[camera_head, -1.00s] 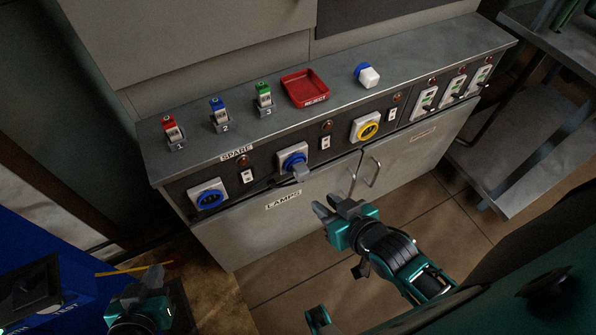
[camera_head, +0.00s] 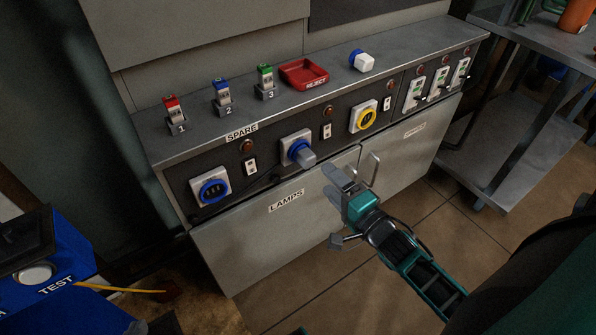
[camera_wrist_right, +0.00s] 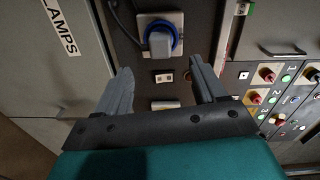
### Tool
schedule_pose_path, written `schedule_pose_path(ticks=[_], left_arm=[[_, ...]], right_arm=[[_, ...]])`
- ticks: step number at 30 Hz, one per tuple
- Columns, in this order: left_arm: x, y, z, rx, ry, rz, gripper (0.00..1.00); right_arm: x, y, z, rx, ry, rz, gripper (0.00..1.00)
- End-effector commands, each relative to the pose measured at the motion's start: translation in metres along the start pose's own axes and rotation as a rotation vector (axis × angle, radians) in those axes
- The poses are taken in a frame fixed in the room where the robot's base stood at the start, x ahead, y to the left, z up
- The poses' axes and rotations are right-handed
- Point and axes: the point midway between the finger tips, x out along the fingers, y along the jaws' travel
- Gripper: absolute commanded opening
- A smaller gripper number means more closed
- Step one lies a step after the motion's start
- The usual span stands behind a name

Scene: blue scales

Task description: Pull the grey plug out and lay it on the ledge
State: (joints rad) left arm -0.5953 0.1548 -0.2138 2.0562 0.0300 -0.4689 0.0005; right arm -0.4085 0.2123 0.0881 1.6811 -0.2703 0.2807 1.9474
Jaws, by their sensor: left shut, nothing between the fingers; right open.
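The grey plug (camera_head: 307,158) sits in a blue-ringed socket on the dark front panel, above the LAMPS label. It also shows in the right wrist view (camera_wrist_right: 159,43), beyond and between the fingertips. The grey ledge (camera_head: 415,49) runs along the top of the panel. My right gripper (camera_head: 334,182) is open and empty, in front of the cabinet, to the lower right of the plug and apart from it. Its two grey fingers (camera_wrist_right: 163,72) show spread in the wrist view. My left gripper is not clearly visible.
On the ledge stand three numbered breakers (camera_head: 222,97), a red REJECT tray (camera_head: 303,73) and a blue-and-white plug (camera_head: 362,61). An empty blue socket (camera_head: 210,188) and a yellow socket (camera_head: 363,118) flank the plug. A door handle (camera_head: 373,168) sticks out near my right gripper.

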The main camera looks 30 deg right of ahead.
Motion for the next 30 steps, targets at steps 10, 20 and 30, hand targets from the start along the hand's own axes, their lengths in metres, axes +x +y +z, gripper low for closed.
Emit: schedule_pose_path(ticks=[10, 20, 30], left_arm=[[0.004, 0.000, -0.003, 0.002, 0.015, 0.003, 0.00], [0.006, 0.001, -0.001, -0.005, 0.016, 0.003, 0.00], [0.018, 0.003, 0.023, -0.013, 0.004, 0.005, 0.00]], right_arm=[[0.004, 0.003, -0.006, 0.113, -0.006, -0.037, 0.70], [0.007, 0.003, -0.006, 0.111, -0.006, -0.036, 0.70], [0.049, 0.004, -0.005, 0.111, -0.008, -0.039, 0.70]])
